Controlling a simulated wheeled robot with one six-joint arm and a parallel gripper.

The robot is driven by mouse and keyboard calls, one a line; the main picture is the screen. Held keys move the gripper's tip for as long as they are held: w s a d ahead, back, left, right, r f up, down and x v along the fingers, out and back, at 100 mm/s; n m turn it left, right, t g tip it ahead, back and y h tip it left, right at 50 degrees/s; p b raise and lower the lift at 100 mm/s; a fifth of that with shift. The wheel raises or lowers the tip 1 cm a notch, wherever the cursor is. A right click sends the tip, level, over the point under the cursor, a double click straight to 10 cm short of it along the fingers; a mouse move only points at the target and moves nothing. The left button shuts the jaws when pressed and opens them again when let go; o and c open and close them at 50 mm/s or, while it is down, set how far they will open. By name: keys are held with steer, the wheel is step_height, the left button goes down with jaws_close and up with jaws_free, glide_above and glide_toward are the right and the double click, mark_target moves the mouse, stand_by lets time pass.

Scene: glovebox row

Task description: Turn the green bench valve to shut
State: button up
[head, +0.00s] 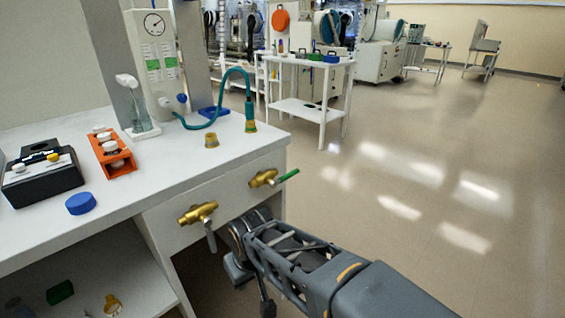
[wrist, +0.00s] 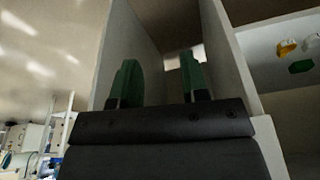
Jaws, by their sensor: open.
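The green bench valve (head: 263,178) is a brass valve on the bench's front panel, near its right end, in the head view. Its green lever (head: 288,175) sticks out to the right, close to level and tilted slightly up. My gripper (wrist: 158,75) shows in the wrist view as two green-padded fingers, apart with nothing between them. In the head view my arm's end is below the valve, under the bench edge, and I cannot make out the fingertips there. The valve is not visible in the wrist view.
A second brass valve (head: 197,212) with a grey lever (head: 210,236) hanging down is left of the green one, close to my arm. A teal hose (head: 236,72) and brass fittings stand on the bench top (head: 175,160). The floor (head: 400,200) to the right is clear.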

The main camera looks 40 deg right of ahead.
steer(key=w+d+r+m+p, duration=0.3)
steer(key=d+r+m+p, duration=0.1)
steer(key=r+p, duration=0.35)
steer(key=w+d+r+m+p, duration=0.3)
steer(key=w+d+r+p, duration=0.1)
steer(key=r+p, duration=0.4)
steer(key=m+p, duration=0.9)
steer(key=p, duration=0.1)
glide_toward(292, 172)
steer(key=b+x, duration=0.1)
steer(key=x, duration=0.7)
steer(key=shift+w+f, duration=0.15)
steer(key=shift+f, duration=0.2)
jaws_close()
steer(key=shift+d, duration=0.1)
